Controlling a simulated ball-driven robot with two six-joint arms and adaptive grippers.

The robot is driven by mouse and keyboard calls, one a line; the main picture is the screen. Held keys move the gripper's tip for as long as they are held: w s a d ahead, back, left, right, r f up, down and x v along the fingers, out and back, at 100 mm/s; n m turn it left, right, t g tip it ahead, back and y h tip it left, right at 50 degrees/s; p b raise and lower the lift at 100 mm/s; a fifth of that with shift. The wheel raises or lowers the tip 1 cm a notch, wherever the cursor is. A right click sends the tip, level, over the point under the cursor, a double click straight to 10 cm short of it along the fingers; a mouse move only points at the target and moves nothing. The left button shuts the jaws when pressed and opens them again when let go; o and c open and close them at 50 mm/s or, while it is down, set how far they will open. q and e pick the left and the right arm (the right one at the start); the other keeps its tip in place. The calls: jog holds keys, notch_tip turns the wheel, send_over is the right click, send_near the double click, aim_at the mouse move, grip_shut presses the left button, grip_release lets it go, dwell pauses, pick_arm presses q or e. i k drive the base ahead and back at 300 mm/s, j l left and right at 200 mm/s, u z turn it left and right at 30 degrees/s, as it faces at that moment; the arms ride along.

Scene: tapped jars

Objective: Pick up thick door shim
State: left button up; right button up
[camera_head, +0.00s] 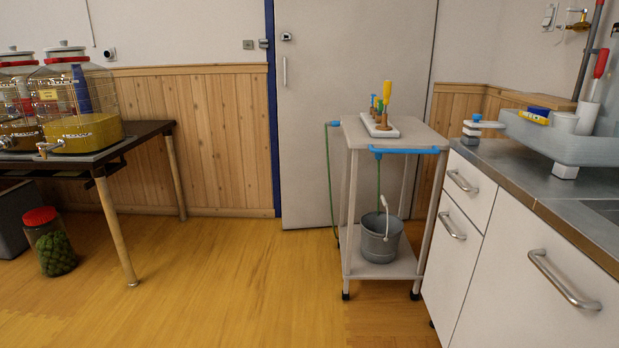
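I cannot make out for sure which thing is the thick door shim. A small white block (565,171) sits on the counter under the near corner of a pale grey tray (560,143). A small grey and white stacked piece (471,133) stands on the counter's left end, by the tray's spout. The grey door (345,110) is shut at the back, and no wedge shows clearly at its foot, which the trolley partly hides. Neither of my grippers is in view.
A trolley (348,131) holding a tool rack (380,126) and a metal bucket (380,237) stands before the door. A dark table (150,130) with tapped jars (85,110) is at left, with a red-lidded jar (52,245) on the floor. The middle floor is clear.

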aim_at(380, 106)
jog(key=i+u, duration=0.1)
jog(key=i, duration=0.4)
jog(key=i+l+u, duration=0.1)
jog(key=i, duration=0.35)
jog(key=i+l+u, duration=0.1)
jog(key=i, duration=0.4)
jog(key=i+l+u, duration=0.1)
jog(key=i, duration=0.35)
jog(key=i+l+u, duration=0.1)
jog(key=i+l, duration=0.15)
jog(key=i, duration=0.2)
